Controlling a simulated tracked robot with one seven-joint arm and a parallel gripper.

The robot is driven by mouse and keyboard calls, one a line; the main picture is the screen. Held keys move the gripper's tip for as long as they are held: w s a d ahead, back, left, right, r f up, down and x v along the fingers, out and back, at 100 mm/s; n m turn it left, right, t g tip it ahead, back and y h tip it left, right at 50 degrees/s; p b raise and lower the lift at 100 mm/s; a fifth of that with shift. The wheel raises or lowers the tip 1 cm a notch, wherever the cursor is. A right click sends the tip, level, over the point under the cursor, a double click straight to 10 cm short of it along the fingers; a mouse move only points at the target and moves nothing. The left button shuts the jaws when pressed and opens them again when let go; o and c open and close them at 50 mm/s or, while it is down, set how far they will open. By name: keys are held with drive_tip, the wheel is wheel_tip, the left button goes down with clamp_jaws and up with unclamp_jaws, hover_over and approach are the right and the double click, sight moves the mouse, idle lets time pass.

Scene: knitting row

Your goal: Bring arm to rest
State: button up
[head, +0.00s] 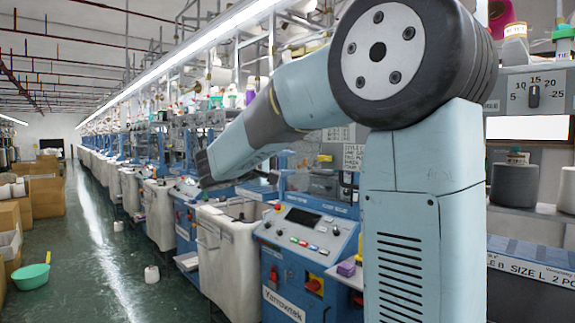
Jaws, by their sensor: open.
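My arm rises at the right of the head view, with a large dark round joint, and bends out to the left over the machine row. Its pale blue wrist ends in my dark gripper (204,169), small in the picture, above the aisle side of the machines. It is open; its fingers are hard to make out at this size. I see nothing held in it. Whether the gripper touches a machine behind it cannot be told.
A blue knitting machine panel (308,232) with buttons stands beside my arm. Yarn cones (515,185) sit on a shelf at right.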

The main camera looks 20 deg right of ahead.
drive_tip(key=s+d+f+m+g+y, duration=0.1)
drive_tip(key=s+f+g+y, duration=0.1)
drive_tip(key=s+f+y, duration=0.5)
drive_tip(key=s+d+f+m+g+y, duration=0.15)
drive_tip(key=s+f, duration=0.25)
drive_tip(key=s, duration=0.6)
drive_tip(key=s+a+f+m+t+y, duration=0.1)
drive_tip(key=s+a+f+t+y, duration=0.2)
drive_tip(key=s+a+f+y, duration=0.5)
drive_tip(key=s+a, duration=0.1)
drive_tip(key=s, duration=0.2)
drive_tip(key=shift+s+y, duration=0.1)
drive_tip(key=shift+y, duration=0.15)
